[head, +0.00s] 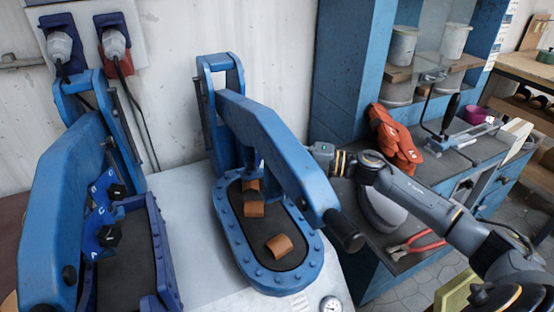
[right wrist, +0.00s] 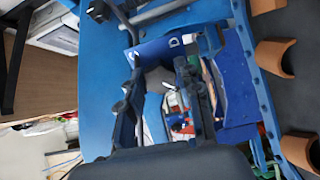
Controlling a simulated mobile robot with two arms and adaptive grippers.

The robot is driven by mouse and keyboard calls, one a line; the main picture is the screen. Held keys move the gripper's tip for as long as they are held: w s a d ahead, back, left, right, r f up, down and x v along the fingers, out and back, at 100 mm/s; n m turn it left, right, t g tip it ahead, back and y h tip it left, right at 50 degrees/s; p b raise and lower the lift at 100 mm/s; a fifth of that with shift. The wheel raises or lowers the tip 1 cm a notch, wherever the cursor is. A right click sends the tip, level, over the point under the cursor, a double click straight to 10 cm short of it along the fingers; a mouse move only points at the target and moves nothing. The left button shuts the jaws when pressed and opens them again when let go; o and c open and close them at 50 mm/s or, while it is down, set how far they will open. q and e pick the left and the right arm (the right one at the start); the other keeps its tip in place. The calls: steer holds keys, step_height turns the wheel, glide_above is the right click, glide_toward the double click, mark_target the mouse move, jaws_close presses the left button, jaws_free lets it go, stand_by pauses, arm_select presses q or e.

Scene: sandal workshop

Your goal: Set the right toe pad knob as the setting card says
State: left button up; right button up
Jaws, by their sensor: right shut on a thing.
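In the right wrist view my right gripper (right wrist: 160,78) is closed in at a blue lettered plate (right wrist: 158,48) on the press. The right toe pad knob appears to be between its fingers, but it is mostly hidden and I cannot read its setting. I cannot make out the setting card. My left gripper is out of view.
Another blue press (head: 65,205) stands at the left, with a lettered plate and black knobs (head: 108,236). An orange glove (head: 395,138) and red-handled pliers (head: 415,245) lie on the right bench. A round gauge (head: 331,304) is at the front edge.

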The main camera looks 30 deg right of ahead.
steer(key=shift+n, duration=0.3)
steer(key=shift+f, duration=0.1)
steer(key=o, duration=1.1)
steer(key=shift+o, duration=0.2)
steer(key=v, duration=1.2)
